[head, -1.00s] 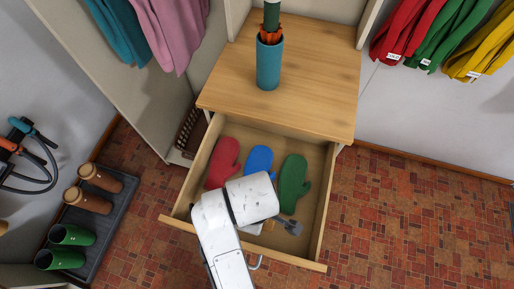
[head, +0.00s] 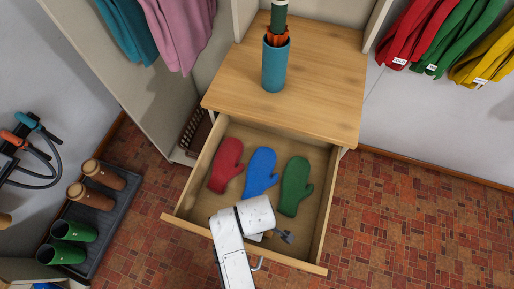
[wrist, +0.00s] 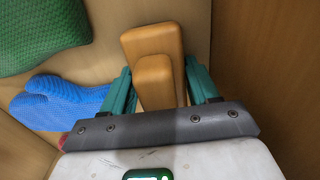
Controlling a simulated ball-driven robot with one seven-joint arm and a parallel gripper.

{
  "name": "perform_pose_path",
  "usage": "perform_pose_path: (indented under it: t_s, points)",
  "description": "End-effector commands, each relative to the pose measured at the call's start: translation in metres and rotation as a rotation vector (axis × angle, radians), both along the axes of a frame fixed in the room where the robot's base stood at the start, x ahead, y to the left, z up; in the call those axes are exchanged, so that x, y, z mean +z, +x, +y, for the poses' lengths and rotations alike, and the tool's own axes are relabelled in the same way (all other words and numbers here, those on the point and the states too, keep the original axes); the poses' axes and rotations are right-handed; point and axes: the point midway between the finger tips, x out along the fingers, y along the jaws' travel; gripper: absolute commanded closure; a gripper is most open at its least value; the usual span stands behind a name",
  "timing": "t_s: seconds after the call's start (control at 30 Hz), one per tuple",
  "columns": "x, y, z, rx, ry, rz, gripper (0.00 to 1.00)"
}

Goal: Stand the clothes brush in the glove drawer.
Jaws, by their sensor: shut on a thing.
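The clothes brush (wrist: 158,48) shows in the wrist view as an orange-brown wooden block with a smaller block in front. My gripper (wrist: 158,85) is shut on it, with a teal finger on each side. In the head view my arm hides the brush, and only a grey part of my gripper (head: 285,237) shows, over the front right of the drawer. The glove drawer (head: 322,225) is pulled open below the wooden top. I cannot tell whether the brush touches the drawer floor.
A red mitten (head: 226,165), a blue mitten (head: 261,172) and a green mitten (head: 294,186) lie side by side in the drawer, behind my gripper. A blue holder (head: 275,65) stands on the cabinet top. A boot tray (head: 105,222) lies on the floor at left.

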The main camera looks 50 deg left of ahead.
Motion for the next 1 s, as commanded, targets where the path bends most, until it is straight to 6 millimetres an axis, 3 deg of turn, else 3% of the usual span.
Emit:
perform_pose_path:
  t_s: [0.23, 0.27, 0.5, 0.83, 1.0]
  points:
    - [-0.002, 0.000, 0.000, 0.000, 0.000, 0.000, 0.65]
    - [-0.002, 0.000, 0.000, 0.000, 0.000, 0.000, 0.39]
    - [-0.001, 0.000, 0.000, 0.000, 0.000, 0.000, 0.16]
    - [0.003, 0.000, 0.000, 0.000, 0.001, -0.001, 0.15]
    - [0.025, 0.000, 0.001, 0.000, 0.003, -0.002, 0.15]
